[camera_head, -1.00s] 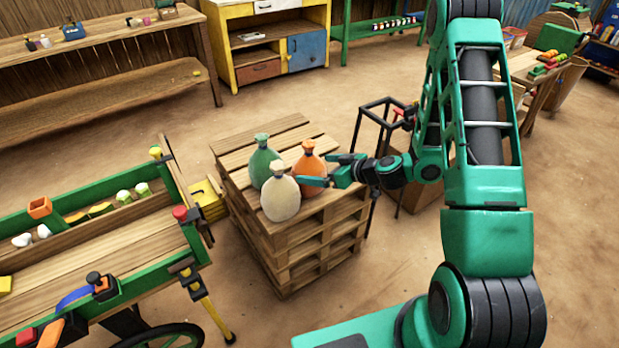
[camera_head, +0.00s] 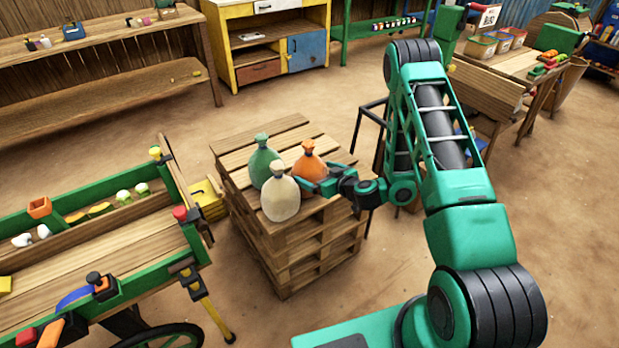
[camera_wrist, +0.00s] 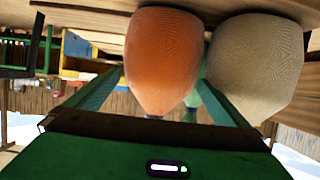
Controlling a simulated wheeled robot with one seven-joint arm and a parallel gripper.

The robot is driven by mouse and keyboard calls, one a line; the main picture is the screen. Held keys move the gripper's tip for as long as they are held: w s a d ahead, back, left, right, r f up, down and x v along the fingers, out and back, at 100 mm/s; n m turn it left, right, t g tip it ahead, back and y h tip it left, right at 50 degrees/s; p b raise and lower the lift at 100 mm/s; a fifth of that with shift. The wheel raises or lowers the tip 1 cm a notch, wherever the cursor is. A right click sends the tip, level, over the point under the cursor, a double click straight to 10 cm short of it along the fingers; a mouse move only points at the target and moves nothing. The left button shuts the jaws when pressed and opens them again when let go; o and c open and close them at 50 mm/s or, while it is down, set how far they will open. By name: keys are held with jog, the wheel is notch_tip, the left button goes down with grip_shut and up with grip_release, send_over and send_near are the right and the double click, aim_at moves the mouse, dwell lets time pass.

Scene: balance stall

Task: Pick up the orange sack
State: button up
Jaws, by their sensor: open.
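The orange sack (camera_head: 308,165) stands upright on the stacked wooden pallets, with a narrow tied neck. A green sack (camera_head: 262,165) stands to its left and a cream sack (camera_head: 280,199) in front. My gripper (camera_head: 316,186) is open at the orange sack's right front side, and its fingers partly cover the sack's lower part. In the wrist view, the orange sack (camera_wrist: 165,58) shows large and upside down between my two spread fingers (camera_wrist: 160,92). The cream sack (camera_wrist: 254,66) is close beside the right finger there. I cannot tell whether either finger touches a sack.
The pallet stack (camera_head: 325,237) has bare boards behind and to the right of the sacks. A green-edged cart (camera_head: 100,255) stands at the left. A black metal frame (camera_head: 366,130) stands behind my wrist. Open dirt floor lies around the pallets.

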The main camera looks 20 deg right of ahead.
jog(key=shift+x, duration=2.95)
jog(key=c, duration=1.7)
jog(key=shift+r, duration=0.15)
jog(key=shift+c, duration=1.1)
